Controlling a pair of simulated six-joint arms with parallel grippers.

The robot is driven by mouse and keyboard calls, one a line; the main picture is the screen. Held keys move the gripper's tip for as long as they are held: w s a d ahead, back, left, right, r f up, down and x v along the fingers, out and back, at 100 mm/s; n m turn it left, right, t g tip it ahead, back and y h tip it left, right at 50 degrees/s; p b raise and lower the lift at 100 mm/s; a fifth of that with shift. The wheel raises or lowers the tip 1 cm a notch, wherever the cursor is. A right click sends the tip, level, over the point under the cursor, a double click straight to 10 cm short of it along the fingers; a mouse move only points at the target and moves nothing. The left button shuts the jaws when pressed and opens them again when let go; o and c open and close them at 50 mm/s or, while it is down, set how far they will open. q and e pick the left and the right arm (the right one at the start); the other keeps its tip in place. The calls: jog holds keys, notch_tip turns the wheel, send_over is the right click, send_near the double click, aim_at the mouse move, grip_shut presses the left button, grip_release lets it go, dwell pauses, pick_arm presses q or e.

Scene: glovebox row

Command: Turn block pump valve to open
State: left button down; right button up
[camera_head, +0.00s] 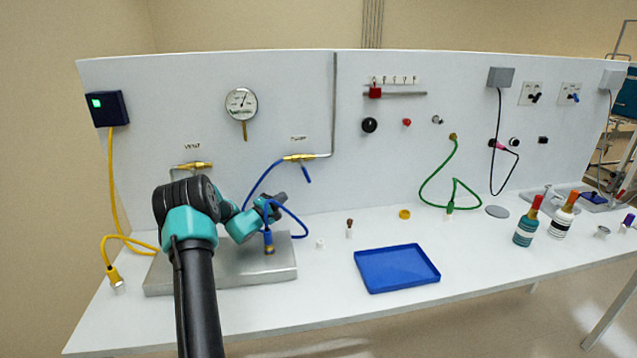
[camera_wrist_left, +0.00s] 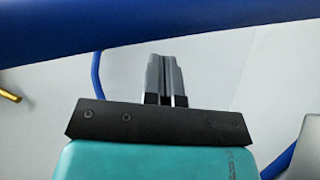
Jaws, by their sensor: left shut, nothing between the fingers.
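A grey metal block (camera_head: 165,279) lies on the bench at left, partly behind my left arm. A blue hose (camera_head: 295,222) runs to a brass fitting (camera_head: 268,249) on the block's right part. I cannot make out a separate valve handle on the block; my arm covers much of it. My left gripper (camera_head: 280,198) is shut and empty, above the block and beside the blue hose. In the left wrist view the closed fingers (camera_wrist_left: 164,75) show, with the blue hose (camera_wrist_left: 120,36) crossing close at the top. My right gripper is out of view.
Brass wall valves sit under the VENT label (camera_head: 194,165) and a second, blurred label (camera_head: 299,157), the latter with a blue handle. The front bench is clear.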

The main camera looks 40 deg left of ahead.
aim_at(305, 172)
pick_arm(q)
jog(key=shift+s+a+y, duration=0.1)
jog(key=shift+a+y, duration=0.1)
jog(key=shift+y, duration=0.2)
jog(key=x, duration=1)
jog(key=shift+r, duration=0.2)
jog(key=shift+d+n, duration=0.15)
jog(key=shift+n, duration=0.15)
jog(key=shift+t, duration=0.4)
